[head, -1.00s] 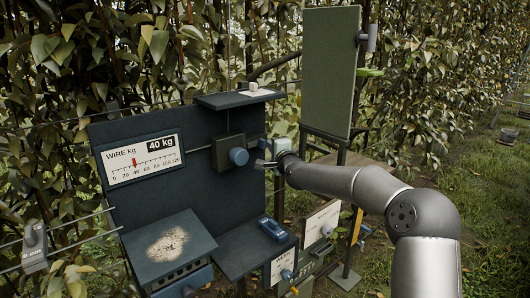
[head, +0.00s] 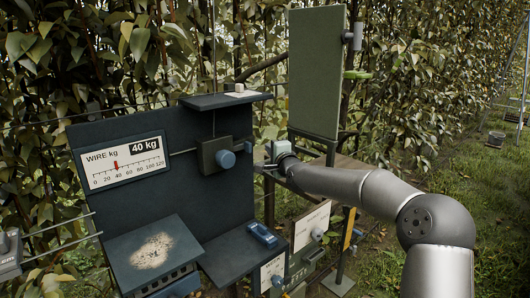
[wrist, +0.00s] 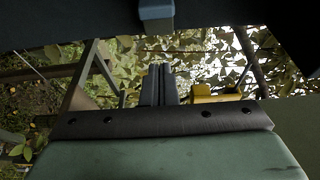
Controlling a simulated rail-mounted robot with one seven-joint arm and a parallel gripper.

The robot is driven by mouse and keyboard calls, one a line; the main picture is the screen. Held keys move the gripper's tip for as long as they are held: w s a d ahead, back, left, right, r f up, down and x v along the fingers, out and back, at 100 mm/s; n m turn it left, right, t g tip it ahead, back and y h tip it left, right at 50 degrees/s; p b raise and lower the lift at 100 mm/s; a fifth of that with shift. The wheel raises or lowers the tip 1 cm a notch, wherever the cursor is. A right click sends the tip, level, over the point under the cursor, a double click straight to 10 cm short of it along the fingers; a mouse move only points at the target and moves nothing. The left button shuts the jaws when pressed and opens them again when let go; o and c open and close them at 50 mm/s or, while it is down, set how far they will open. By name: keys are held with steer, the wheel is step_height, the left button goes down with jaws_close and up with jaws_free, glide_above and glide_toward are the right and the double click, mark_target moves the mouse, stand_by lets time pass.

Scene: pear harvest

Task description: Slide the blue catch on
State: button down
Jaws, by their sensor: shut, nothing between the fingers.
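A blue block-like piece (head: 262,234) lies on the panel's lower right shelf. I cannot tell which of these is the catch. My gripper (head: 264,166) is at the panel's right edge, apart from the knob and to its right. In the wrist view its two dark fingers (wrist: 158,84) are together with nothing between them. A blue-grey block (wrist: 156,13) shows at the top of that view, below a dark edge, apart from the fingertips.
A gauge (head: 123,163) reads 40 kg. A sloped box (head: 190,232) stands at the panel's lower left. A tall green board (head: 315,70) stands behind my arm. A yellow bracket (wrist: 218,93) shows beside the fingers.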

steer(key=b+v, duration=0.2)
steer(key=v, duration=0.5)
steer(key=shift+s, duration=0.35)
steer(key=s+f+n+g+h, duration=0.4)
steer(key=s+f+n+g, duration=0.25)
steer(key=s+f, duration=0.65)
steer(key=s+d+f+n+g+h, duration=0.1)
steer(key=s+d+f+n+g, duration=0.1)
steer(key=s, duration=0.9)
steer(key=s+d+f+n+g+h, duration=0.1)
steer(key=s+d+f+n+g, duration=0.1)
steer(key=s+d, duration=0.5)
steer(key=s+d+f+n+g+h, duration=0.1)
steer(key=s+d+f+n+g, duration=0.2)
steer(key=s, duration=1.4)
steer(key=shift+d+f+g, duration=0.6)
steer(key=shift+d+g, duration=0.2)
steer(key=shift+g, duration=0.45)
